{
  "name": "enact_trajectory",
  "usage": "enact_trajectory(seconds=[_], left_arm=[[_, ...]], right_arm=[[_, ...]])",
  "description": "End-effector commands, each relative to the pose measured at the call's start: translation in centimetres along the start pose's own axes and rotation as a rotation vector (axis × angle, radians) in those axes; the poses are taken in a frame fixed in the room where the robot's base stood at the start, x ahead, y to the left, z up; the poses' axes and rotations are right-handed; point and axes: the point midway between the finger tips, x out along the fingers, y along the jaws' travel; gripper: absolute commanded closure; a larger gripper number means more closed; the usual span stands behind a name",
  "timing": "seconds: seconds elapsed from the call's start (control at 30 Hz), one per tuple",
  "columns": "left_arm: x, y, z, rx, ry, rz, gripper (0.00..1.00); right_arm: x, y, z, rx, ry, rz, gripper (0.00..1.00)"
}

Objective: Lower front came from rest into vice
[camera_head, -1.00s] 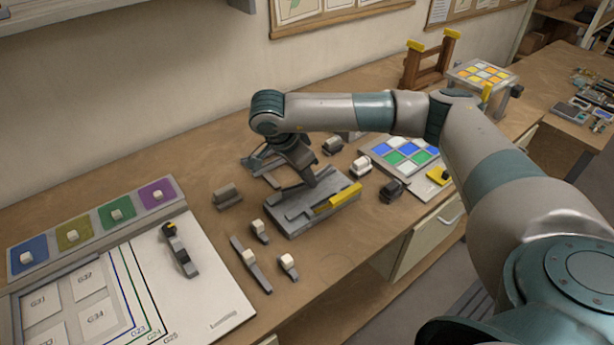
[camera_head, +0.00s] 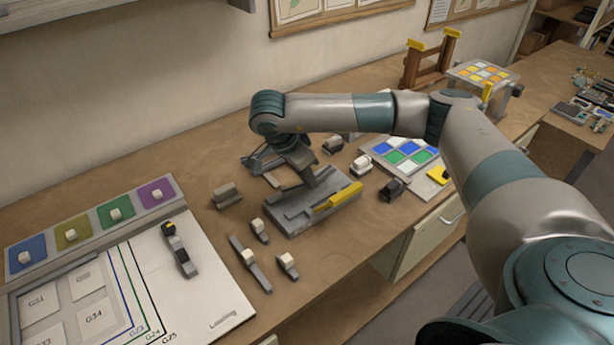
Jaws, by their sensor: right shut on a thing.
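The vice (camera_head: 305,219) is a grey block with a yellow bar on its near right side, lying on the bench. My right gripper (camera_head: 312,184) points down over the back of the vice, low and close to it. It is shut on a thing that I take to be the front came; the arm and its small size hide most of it. I cannot tell whether the came touches the vice. A dark frame-like stand (camera_head: 257,160), possibly the rest, is behind and left of the gripper, partly hidden by my arm. My left gripper is not in view.
Small white-knobbed tools (camera_head: 260,230) lie left of the vice. A grey block (camera_head: 226,195) stands behind them. A dark clamp-like piece (camera_head: 394,189) and a tray of blue, green and white tiles (camera_head: 410,152) are to the right. A white pattern board (camera_head: 205,290) lies at front left.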

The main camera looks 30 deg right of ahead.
Motion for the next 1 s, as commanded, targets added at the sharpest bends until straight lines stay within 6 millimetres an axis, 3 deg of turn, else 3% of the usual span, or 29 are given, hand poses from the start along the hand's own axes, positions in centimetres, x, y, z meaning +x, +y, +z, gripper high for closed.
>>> enact_trajectory(seconds=[1.0], left_arm=[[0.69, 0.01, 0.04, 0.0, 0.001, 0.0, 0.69]], right_arm=[[0.48, -0.02, 0.19, 0.001, 0.0, -0.001, 1.0]])
